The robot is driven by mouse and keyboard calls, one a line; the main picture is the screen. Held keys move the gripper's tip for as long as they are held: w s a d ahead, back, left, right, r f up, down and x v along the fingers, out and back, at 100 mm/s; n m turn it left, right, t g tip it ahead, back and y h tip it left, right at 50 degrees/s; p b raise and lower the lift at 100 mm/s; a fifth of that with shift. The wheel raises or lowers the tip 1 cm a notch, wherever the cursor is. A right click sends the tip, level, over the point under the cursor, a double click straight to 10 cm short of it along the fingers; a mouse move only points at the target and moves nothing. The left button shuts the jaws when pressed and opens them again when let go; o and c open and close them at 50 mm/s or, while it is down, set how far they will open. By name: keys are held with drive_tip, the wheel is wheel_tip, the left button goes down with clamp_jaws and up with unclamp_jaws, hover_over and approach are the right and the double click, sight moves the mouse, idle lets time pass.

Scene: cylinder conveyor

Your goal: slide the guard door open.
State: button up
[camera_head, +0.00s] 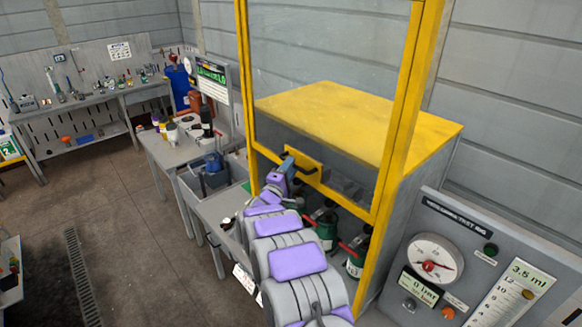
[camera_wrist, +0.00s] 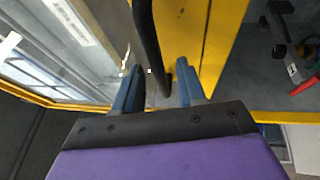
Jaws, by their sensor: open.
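The guard door (camera_head: 246,75) is a clear panel in a yellow frame, standing in front of a grey cabinet with a yellow top. A yellow plate on its lower bar carries a black handle (camera_head: 311,175). My gripper (camera_head: 281,165) is at the left part of this handle. In the wrist view, the handle (camera_wrist: 148,40) is a black bar running between the two blue fingers of my gripper (camera_wrist: 159,75). The fingers are apart, with visible gaps on both sides of the bar. The handle's lower end is near the fingers.
Green containers with red parts (camera_head: 326,230) stand behind the door's lower part. A grey panel with a dial gauge (camera_head: 434,258) is at the right. A bench with bottles (camera_head: 160,150) stands to the left. Open floor (camera_head: 130,210) lies farther left.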

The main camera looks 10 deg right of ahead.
drive_tip(key=b+v, duration=0.2)
drive_tip(key=v, duration=1.3)
drive_tip(key=shift+a, duration=0.2)
drive_tip(key=shift+b, duration=0.35)
drive_tip(key=s+a+f+m+g+y+b, duration=0.4)
drive_tip(key=s+f+g+y+b, duration=0.3)
drive_tip(key=s+y+b, duration=0.45)
drive_tip(key=s+d+f+m+g+b, duration=0.3)
drive_tip(key=s+d, duration=0.3)
drive_tip(key=s, duration=0.7)
drive_tip(key=s+d+f+m+g+b, duration=0.2)
drive_tip(key=s+d+f+g+b, duration=0.2)
drive_tip(key=s, duration=1)
drive_tip(key=s+d+f+m+g+h+b, duration=0.1)
drive_tip(key=s+d+f+m+g+b, duration=0.2)
drive_tip(key=s, duration=1)
drive_tip(key=d+f+g, duration=0.2)
drive_tip(key=d, duration=0.3)
drive_tip(key=shift+f+m+b, duration=0.3)
drive_tip(key=shift+f+b, duration=0.1)
